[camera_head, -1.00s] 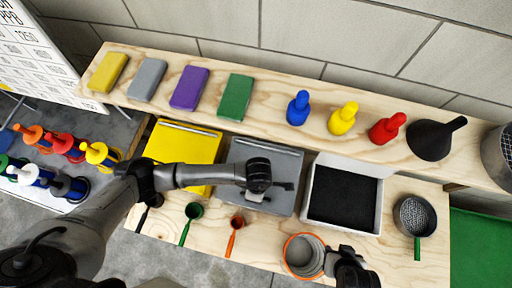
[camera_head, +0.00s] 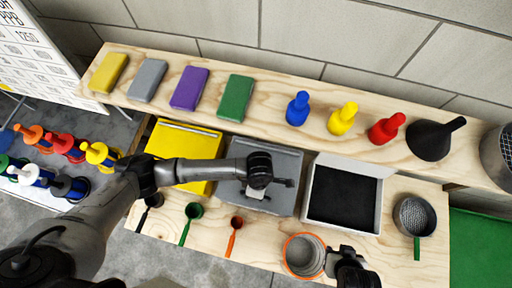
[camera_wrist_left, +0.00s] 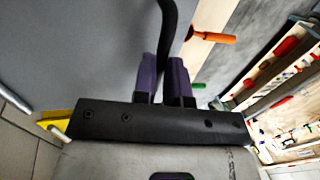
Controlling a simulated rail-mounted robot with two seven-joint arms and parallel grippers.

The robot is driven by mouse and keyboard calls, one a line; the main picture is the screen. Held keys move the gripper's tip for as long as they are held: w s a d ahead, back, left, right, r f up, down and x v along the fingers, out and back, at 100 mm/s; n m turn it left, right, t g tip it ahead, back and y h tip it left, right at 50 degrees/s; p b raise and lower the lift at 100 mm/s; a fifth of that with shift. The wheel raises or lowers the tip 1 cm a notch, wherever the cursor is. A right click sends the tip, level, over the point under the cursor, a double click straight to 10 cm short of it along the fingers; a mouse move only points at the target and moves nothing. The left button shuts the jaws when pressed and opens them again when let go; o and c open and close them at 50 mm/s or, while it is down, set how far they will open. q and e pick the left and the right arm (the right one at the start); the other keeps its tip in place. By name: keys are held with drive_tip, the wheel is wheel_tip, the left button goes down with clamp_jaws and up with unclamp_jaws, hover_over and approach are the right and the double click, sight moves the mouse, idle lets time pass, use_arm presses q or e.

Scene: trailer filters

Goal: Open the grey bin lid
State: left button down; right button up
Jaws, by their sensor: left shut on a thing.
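The grey bin lid (camera_head: 284,203) is on the grey bin at the middle of the bench, and it looks closed. My left gripper (camera_wrist_left: 165,75) is over the lid, its purple fingers shut on a dark curved handle (camera_wrist_left: 168,28). The grey lid surface (camera_wrist_left: 80,55) fills the left of the wrist view. In the head view, my left wrist hides part of the lid and the fingertips. My right gripper (camera_head: 333,262) is beside an orange-rimmed container (camera_head: 287,258) at the front edge; its finger state is unclear.
A yellow bin (camera_head: 185,148) stands left of the grey one, and an open white bin with dark contents (camera_head: 312,185) stands right. A shelf (camera_head: 270,112) behind holds colored blocks, bottles and a black funnel (camera_head: 434,140). Small scoops (camera_head: 234,232) lie in front.

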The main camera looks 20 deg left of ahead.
use_arm(q)
drive_tip(key=w+r+g+b, duration=0.2)
drive_tip(key=w+r+g, duration=0.1)
drive_tip(key=w+r, duration=0.3)
wheel_tip(320, 180, up, 3)
drive_tip(key=shift+a+f, duration=0.2)
drive_tip(key=shift+a, duration=0.2)
use_arm(e)
drive_tip(key=shift+s+f, duration=0.25)
drive_tip(key=shift+f, duration=0.9)
use_arm(q)
drive_tip(key=shift+w, duration=0.1)
use_arm(e)
drive_tip(key=shift+c, duration=0.4)
